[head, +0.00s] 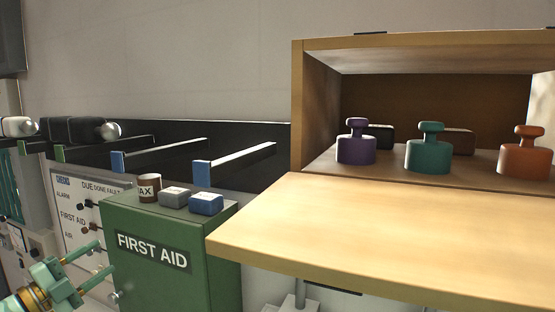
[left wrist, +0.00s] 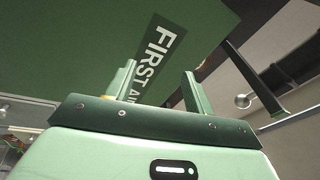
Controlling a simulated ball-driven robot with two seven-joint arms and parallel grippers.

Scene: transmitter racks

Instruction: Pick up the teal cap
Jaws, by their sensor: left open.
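The teal cap (head: 428,152) stands upright with its knob on top, inside the open wooden cabinet (head: 297,110). It is between a purple cap (head: 356,146) on its left and an orange cap (head: 524,154) on its right. My left gripper (head: 90,258) is at the lower left, open and empty, well away from the teal cap and lower than it. In the left wrist view my left gripper's fingers (left wrist: 158,82) point toward the green first aid box, apart from each other with nothing between them. The teal cap is not in the left wrist view. My right gripper does not show.
The green first aid box (head: 170,285) stands between my left gripper and the cabinet, with a brown jar (head: 149,188) and two small blocks on top. A wooden flap (head: 380,235) juts out in front of the cabinet. Blue-ended rails (head: 203,174) stick out behind the box.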

